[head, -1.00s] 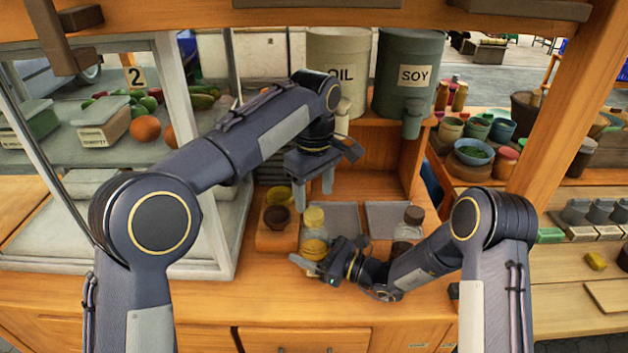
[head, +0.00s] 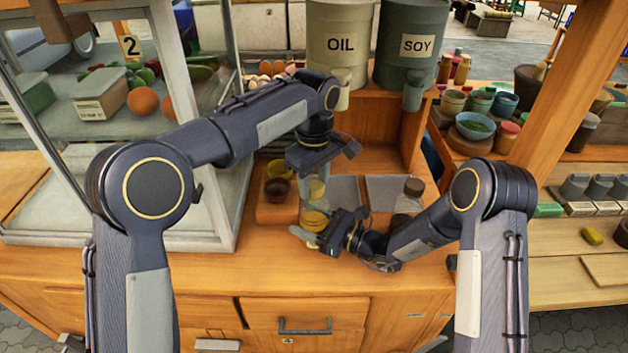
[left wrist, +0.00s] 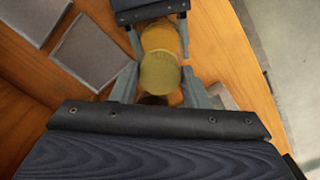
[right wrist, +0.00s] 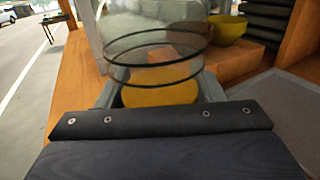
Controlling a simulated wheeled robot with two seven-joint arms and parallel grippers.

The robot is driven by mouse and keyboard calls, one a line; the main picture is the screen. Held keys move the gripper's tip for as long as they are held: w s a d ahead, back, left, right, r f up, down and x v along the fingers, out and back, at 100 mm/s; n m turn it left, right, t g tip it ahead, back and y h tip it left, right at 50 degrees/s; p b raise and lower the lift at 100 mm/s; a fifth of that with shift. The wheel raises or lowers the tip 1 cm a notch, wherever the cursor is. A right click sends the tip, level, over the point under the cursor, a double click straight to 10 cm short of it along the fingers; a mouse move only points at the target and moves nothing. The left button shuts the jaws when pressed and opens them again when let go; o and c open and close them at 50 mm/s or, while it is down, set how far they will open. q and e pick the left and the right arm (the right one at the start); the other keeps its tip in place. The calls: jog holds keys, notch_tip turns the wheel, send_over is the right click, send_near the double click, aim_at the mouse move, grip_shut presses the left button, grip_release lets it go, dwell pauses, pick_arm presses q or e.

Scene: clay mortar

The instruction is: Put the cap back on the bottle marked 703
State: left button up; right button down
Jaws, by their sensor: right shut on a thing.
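A clear bottle (head: 314,218) with yellow contents stands on the counter, with a yellow cap (head: 316,188) at its top. No number is readable on it. My right gripper (head: 312,238) is shut on the bottle's lower part from the side; the ringed glass (right wrist: 158,48) fills the right wrist view. My left gripper (head: 320,185) points down from above, its fingers on either side of the cap. In the left wrist view the cap (left wrist: 160,72) lies between the open fingers, with a slight gap. Whether the cap is seated is unclear.
A brown bowl (head: 277,190) and a yellow bowl (head: 280,168) sit left of the bottle. A brown-lidded bottle (head: 412,190) stands to the right, behind my right arm. Grey mats (head: 384,192) lie behind. A glass case (head: 190,215) borders the left side.

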pick_arm(q)
jog(key=shift+c, duration=1)
jog(key=m, duration=0.4)
jog(key=shift+m, duration=0.4)
jog(key=m, duration=0.7)
jog(key=shift+m, duration=0.3)
jog(key=m, duration=1.2)
jog(key=o, duration=1.2)
jog(key=shift+c, duration=0.2)
notch_tip(320, 180, up, 12)
